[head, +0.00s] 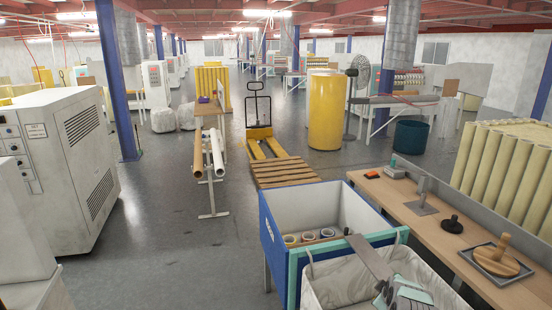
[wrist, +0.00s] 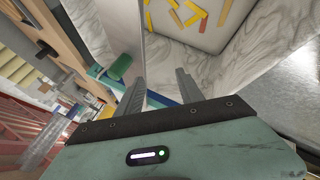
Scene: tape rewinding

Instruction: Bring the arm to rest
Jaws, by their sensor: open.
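My gripper (wrist: 160,82) shows in the wrist view with its two dark fingers apart and nothing between them. In the head view my arm is at the bottom, over the white-lined bin (head: 335,285); the fingertips are hard to make out there. The wrist view shows a pale, marbled bin wall (wrist: 272,40) beyond the fingers and several yellow and orange strips (wrist: 190,14) at the top. A green cylinder (wrist: 120,67) lies beyond the left finger, apart from it.
A blue-sided crate (head: 277,247) with several rolls (head: 309,237) stands beside the bin. A wooden bench (head: 400,203) on the right holds a grey stand (head: 421,200), a black knob-like piece (head: 452,225) and a wooden disc (head: 496,262) in a tray. Open floor (head: 170,235) lies left.

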